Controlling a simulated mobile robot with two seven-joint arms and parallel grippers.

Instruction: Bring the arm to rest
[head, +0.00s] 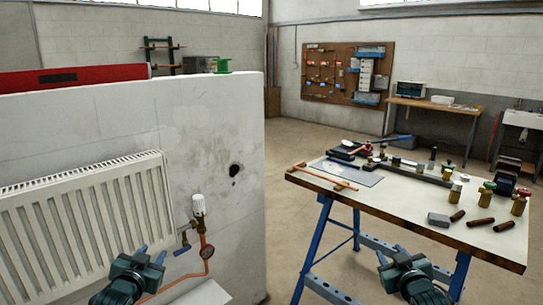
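My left gripper (137,262) is at the lower left, in front of the white radiator (90,215) and left of the copper pipe. Its two blue fingertips stand apart with nothing visible between them. My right gripper (391,255) is at the bottom right, in front of the near edge of the workbench (455,208). Its blue fingertips are also apart and nothing shows between them. Both grippers appear clear of the things around them, though the exact gaps cannot be told.
The bench carries brass fittings, dark cylinders and a copper pipe piece (325,177). A pegboard (340,75) hangs behind. Open floor (290,150) lies between wall and bench.

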